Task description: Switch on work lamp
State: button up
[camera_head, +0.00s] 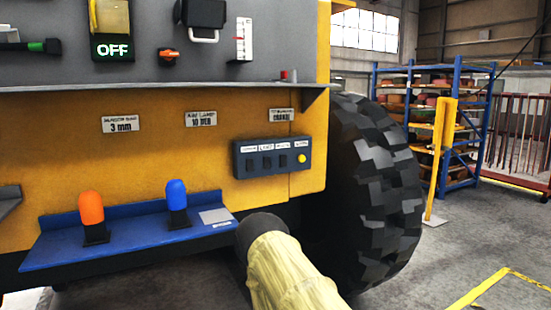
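A dark blue switch box (272,158) is mounted on the yellow machine side, left of the big tyre. It carries a row of small dark switches under white labels and a round yellow button (302,158) at its right end. The labels are too small to read surely, so I cannot tell which switch is for the work lamp. A black display (112,48) at the upper left reads OFF in lit letters. My arm, in a pale yellow sleeve, reaches up from the bottom to a dark rounded part just below the box. No gripper fingers show.
A blue shelf (130,236) juts out below, bearing an orange-capped item (91,212) and a blue-capped item (177,200). A grey ledge (200,92) runs above the box. A large black tyre (380,190) stands right. Open floor lies farther right, before a blue rack (460,120).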

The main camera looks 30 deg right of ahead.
aim_at(267, 161)
jog(key=k, duration=1.3)
jog(key=z, duration=0.65)
jog(key=i, duration=1.65)
jog(key=u, duration=0.6)
